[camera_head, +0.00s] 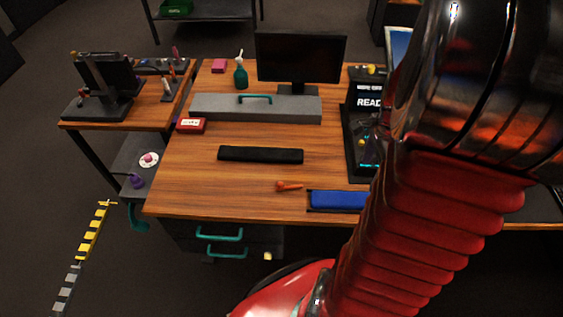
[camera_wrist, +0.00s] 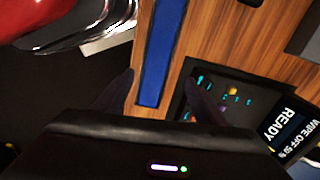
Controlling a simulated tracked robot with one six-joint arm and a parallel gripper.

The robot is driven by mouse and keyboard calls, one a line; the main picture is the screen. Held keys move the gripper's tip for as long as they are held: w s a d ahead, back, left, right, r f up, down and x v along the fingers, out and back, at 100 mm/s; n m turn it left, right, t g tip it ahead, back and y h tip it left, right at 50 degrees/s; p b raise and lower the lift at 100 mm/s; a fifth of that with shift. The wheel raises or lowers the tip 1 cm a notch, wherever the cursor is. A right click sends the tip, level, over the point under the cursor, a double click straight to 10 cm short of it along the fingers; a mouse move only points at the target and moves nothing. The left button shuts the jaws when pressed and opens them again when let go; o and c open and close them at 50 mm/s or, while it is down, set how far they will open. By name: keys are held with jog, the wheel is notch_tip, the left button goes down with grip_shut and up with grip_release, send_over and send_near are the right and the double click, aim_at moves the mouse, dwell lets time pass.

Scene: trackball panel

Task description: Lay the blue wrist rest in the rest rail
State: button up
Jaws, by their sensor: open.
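The blue wrist rest (camera_head: 338,200) lies near the front edge of the wooden table, with dark edging along it; its right end is hidden behind my arm. In the wrist view the wrist rest (camera_wrist: 157,50) runs up the picture between my fingers. My gripper (camera_wrist: 156,86) is open and empty, with one dark finger on each side of the blue strip; I cannot tell the height gap. A long black bar (camera_head: 260,155) lies mid-table; I cannot tell whether it is the rest rail.
A dark panel with a lit READY screen (camera_head: 369,102) stands right of the black bar and also shows in the wrist view (camera_wrist: 283,125). An orange tool (camera_head: 289,186) lies left of the wrist rest. A grey box (camera_head: 220,107) and monitor (camera_head: 300,58) stand behind. The table's left front is clear.

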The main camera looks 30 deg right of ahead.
jog(key=w+a+r+n+t+h, duration=0.1)
jog(key=w+a+r+n, duration=0.2)
jog(key=a+r+n, duration=0.4)
jog(key=w+a+r+n+t, duration=0.2)
jog(key=w+a+r+n, duration=0.15)
jog(key=a, duration=0.45)
jog(key=s+a+r+n+t, duration=0.1)
jog(key=s+a+r+n, duration=0.1)
jog(key=a+n, duration=0.4)
jog(key=s+a+r+n+t+y, duration=0.1)
jog(key=s+a+r+n, duration=0.1)
jog(key=a+r+n, duration=0.2)
jog(key=a+n, duration=0.2)
jog(key=a, duration=0.2)
jog(key=shift+s+a+r, duration=0.15)
jog(key=shift+s, duration=0.2)
